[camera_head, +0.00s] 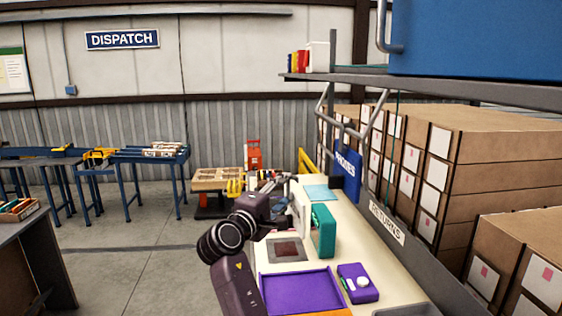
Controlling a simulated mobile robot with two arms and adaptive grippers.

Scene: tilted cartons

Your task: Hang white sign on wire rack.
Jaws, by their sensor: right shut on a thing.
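My right gripper (287,187) is over the far part of the cream bench, at the end of my dark arm. It is shut on what looks like the white sign (303,208), a pale upright panel seen nearly edge-on just below and right of the jaws. The fingertips are small and partly hidden, so the exact grip is unclear. The panel stands close beside a teal box; I cannot tell whether they touch. I cannot make out a wire rack for certain. My left gripper is not in view.
The bench (345,255) holds the teal box (323,231), a purple tray (300,291) and a purple device (358,284). A blue sign (347,177) hangs at the right, above a rail with a RETURNS label (387,223). A shelf (430,88) overhangs the right side; stacked cartons (500,150) stand behind.

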